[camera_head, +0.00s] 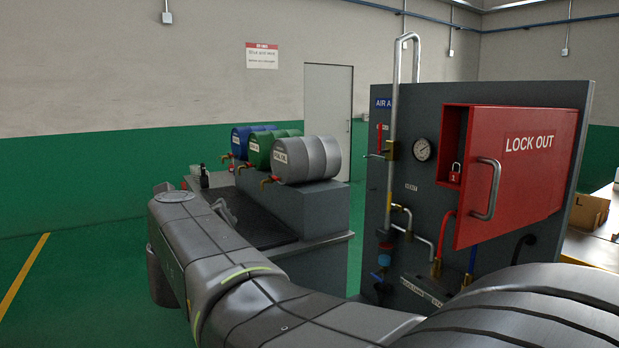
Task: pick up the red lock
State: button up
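The red lock (455,172) is a small padlock with a pale shackle and a white mark on its body. It is upright at the left opening of the red LOCK OUT cabinet (540,150), on the grey panel (420,185). The cabinet door stands out from the panel and has a large grey handle (487,190). What lies behind the door is hidden. I cannot make out my gripper in this view.
Pipes (393,130), a gauge (422,149) and valves stand left of the cabinet. Blue, green and grey barrels (310,160) lie on a grey stand behind my arm. A cardboard box (588,212) sits on a table at right. Green floor (90,280) is clear at left.

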aim_at(455, 177)
jog(key=i+l, duration=0.2)
jog(key=i, duration=0.4)
jog(key=i+l+z, duration=0.15)
jog(key=i, duration=0.5)
jog(key=z, duration=1.9)
